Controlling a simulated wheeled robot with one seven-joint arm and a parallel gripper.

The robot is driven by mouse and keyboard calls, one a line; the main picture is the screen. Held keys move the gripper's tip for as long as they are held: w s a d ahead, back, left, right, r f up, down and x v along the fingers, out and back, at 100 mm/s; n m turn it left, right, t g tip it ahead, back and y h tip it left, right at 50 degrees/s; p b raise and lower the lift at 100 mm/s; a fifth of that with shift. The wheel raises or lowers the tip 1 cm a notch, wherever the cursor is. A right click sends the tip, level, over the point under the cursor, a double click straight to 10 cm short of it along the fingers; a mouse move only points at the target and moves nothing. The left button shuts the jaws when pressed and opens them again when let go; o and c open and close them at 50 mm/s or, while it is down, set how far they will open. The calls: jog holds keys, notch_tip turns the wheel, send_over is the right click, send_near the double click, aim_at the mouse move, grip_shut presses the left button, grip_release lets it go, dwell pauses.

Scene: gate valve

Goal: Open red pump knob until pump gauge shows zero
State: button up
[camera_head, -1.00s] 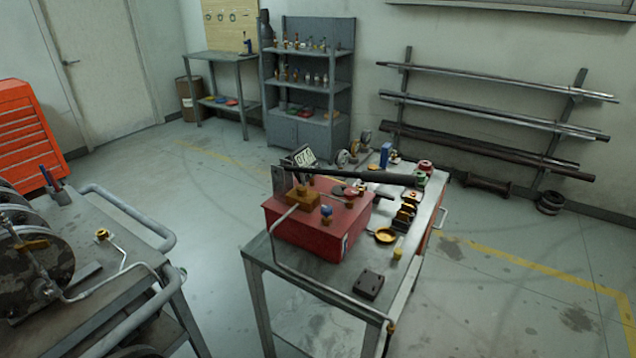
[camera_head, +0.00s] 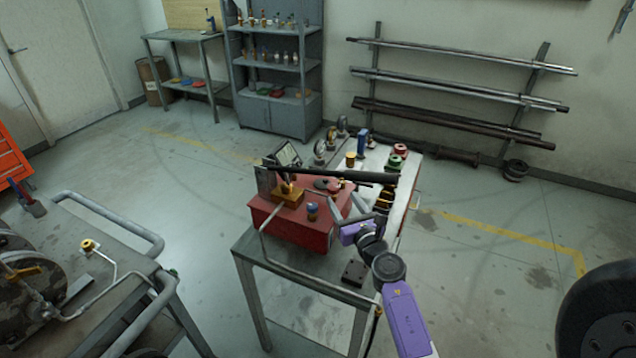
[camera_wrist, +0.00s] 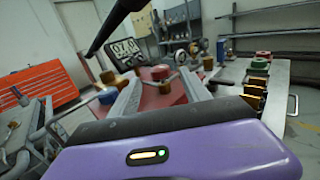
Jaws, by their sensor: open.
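The red pump (camera_head: 290,232) is a box on the metal table, with a long black lever above it. The red knob (camera_head: 334,185) is on its top; in the wrist view the knob (camera_wrist: 160,72) appears between my fingertips, slightly beyond them. I cannot tell whether they touch it. My gripper (camera_head: 346,203) is open, its two grey fingers reaching over the pump's right side; the wrist view shows both fingers (camera_wrist: 160,78) apart. The pump gauge (camera_head: 288,154) stands behind the pump; in the wrist view the gauge (camera_wrist: 124,47) seems to read about 07.0.
The black lever (camera_head: 345,174) crosses above the pump near my fingers. A bent pipe (camera_head: 300,278) runs along the table front. Red and green fittings (camera_head: 398,155) stand at the table's far right. A dark block (camera_head: 354,272) lies near my wrist.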

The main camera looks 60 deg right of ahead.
aim_at(336, 190)
jog(key=x, duration=0.7)
jog(key=shift+w+d, duration=0.15)
jog(key=shift+w, duration=0.15)
grip_shut()
